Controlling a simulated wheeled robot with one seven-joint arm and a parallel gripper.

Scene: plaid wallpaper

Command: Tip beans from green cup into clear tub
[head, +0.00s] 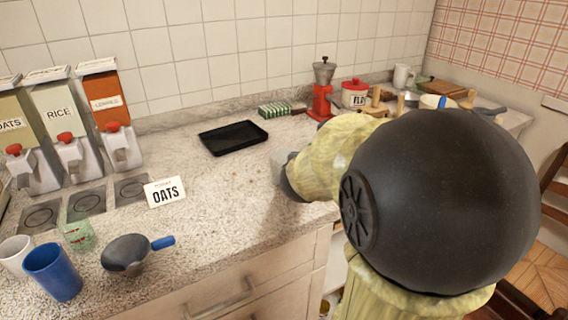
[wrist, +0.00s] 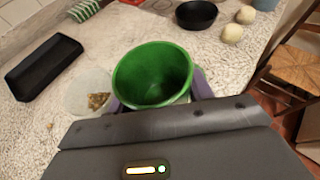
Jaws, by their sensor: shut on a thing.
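The green cup (wrist: 150,72) is between the purple fingers of my gripper (wrist: 158,92) in the wrist view, and the gripper is shut on it. Its wide mouth faces the camera; I see a bare dark green inside and no beans, though its lower part is hidden. The clear tub (wrist: 76,94) stands on the counter just left of the cup, with a small heap of brownish beans (wrist: 98,100) showing in it. The cup overlaps the tub's right edge in the picture; I cannot tell whether they touch. In the head view my arm hides the cup and gripper.
A black tray (head: 233,137) lies behind the tub, near a green striped packet (head: 278,108). A small crumb (wrist: 50,126) lies on the counter. Dispensers, an OATS card (head: 165,192), a blue cup (head: 53,272) and a dark scoop (head: 125,254) are at left. A dark bowl (wrist: 196,14) stands beyond the cup.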

